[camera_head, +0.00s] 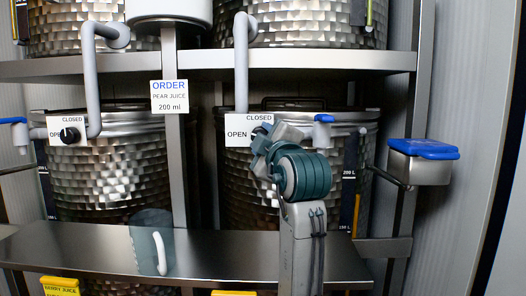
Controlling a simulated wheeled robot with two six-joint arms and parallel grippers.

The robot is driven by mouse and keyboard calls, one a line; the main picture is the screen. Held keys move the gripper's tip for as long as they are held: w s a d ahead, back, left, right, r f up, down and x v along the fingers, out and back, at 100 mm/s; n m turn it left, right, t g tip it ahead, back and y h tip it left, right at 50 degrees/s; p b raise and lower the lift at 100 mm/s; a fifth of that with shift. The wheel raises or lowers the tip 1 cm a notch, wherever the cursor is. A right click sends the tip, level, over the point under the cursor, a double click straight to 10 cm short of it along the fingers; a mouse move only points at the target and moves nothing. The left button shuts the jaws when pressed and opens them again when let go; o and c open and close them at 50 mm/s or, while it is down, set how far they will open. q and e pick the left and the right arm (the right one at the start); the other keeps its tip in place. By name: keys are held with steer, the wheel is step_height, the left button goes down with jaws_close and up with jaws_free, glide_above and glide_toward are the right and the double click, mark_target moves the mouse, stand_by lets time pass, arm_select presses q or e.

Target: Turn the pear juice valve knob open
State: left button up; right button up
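My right gripper (262,138) is at the valve panel (237,130) of the right-hand barrel, which is marked OPEN and CLOSED. The gripper covers the knob there, and I cannot tell whether its fingers are shut on it. A black knob (70,135) shows on the similar panel (55,126) of the left-hand barrel. An order sign (169,97) between them reads pear juice, 200 ml. No readable label ties either knob to pear juice. My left gripper is out of view.
A tinted, see-through jug (150,235) with a white handle stands on the steel shelf (90,250) below the barrels. A blue-lidded steel box (422,162) is at the right. Grey pipes (241,70) come down beside the panels. Yellow labels (60,286) sit at the bottom edge.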

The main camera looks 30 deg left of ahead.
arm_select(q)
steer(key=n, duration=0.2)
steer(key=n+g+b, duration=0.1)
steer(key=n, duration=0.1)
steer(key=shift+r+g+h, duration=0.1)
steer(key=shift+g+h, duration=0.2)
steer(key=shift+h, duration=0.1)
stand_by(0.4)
